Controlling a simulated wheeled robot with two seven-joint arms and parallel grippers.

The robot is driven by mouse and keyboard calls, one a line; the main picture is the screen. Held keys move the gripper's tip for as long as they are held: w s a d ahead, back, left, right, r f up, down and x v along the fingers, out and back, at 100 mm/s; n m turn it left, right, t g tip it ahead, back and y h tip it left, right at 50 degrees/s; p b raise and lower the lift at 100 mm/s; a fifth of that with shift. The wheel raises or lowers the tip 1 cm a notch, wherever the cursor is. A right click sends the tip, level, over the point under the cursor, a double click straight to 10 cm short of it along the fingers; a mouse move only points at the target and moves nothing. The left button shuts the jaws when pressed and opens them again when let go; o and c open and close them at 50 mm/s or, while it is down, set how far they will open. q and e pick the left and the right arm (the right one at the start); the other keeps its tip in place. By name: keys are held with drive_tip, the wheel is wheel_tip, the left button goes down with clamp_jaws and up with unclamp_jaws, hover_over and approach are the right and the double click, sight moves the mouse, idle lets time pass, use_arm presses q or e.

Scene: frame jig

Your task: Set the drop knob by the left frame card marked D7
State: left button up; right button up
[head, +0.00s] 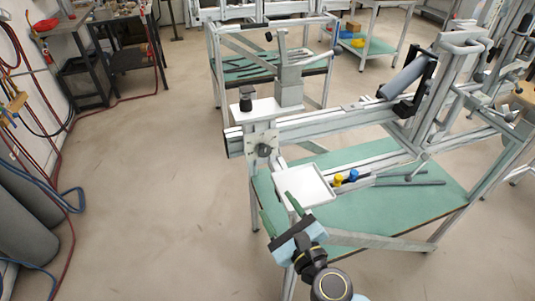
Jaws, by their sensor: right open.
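The frame jig (330,125) is a pale metal beam frame over a green-topped bench. A black knob (246,98) stands upright on the white plate at its left end. A round grey knob (264,150) sits on the end block below that plate. I cannot tell which of these is the drop knob. No D7 marking is readable, and I cannot pick out the card. My right gripper (278,208) is open and empty, its green fingers near the bench's left front corner, just in front of the white tray. My left gripper is not in view.
A white tray (304,186) sits on the green bench top (380,208), with a yellow piece (338,180) and a blue piece (352,175) beside it. Dark rods lie to the right. A grey cylinder (403,78) is mounted above the beam. The floor (150,190) at left is clear.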

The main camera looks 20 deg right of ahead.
sight(265, 153)
drive_tip(key=w+r+m+h, duration=0.1)
drive_tip(key=w+m, duration=0.1)
drive_tip(key=w, duration=0.2)
drive_tip(key=w+r+m, duration=0.1)
drive_tip(key=w+m, duration=0.1)
drive_tip(key=w, duration=0.3)
drive_tip(key=w+d+r+m+h+p, duration=0.1)
drive_tip(key=w+m, duration=0.2)
drive_tip(key=w, duration=0.1)
drive_tip(key=shift+w+d+r+h, duration=0.1)
drive_tip(key=shift+w+r+h, duration=0.05)
drive_tip(key=shift+w+h, duration=0.2)
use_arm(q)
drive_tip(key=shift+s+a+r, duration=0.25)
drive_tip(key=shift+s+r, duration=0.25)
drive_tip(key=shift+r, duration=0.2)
use_arm(e)
drive_tip(key=c, duration=1)
use_arm(q)
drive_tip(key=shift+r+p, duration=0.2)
drive_tip(key=shift+p, duration=0.1)
